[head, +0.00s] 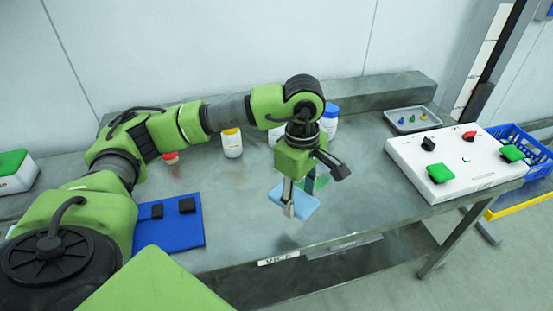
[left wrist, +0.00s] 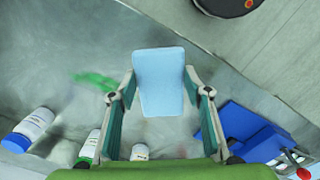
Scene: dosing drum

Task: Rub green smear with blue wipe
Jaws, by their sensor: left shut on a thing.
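My left gripper (head: 299,202) is shut on the light blue wipe (head: 304,211), which hangs flat between its fingertips over the metal table. In the left wrist view the wipe (left wrist: 160,85) lies between the two fingers. The green smear (head: 322,182) is on the table top just behind the wipe, partly hidden by the gripper in the head view. In the left wrist view the smear (left wrist: 96,81) shows to the left of the wipe, apart from it. Whether the wipe touches the table is hard to tell. My right gripper is not in view.
Several bottles, among them a yellow-capped one (head: 232,144), stand along the back of the table. A white panel (head: 455,178) with green pads, a small tray (head: 410,128) and a blue crate (head: 537,165) are right.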

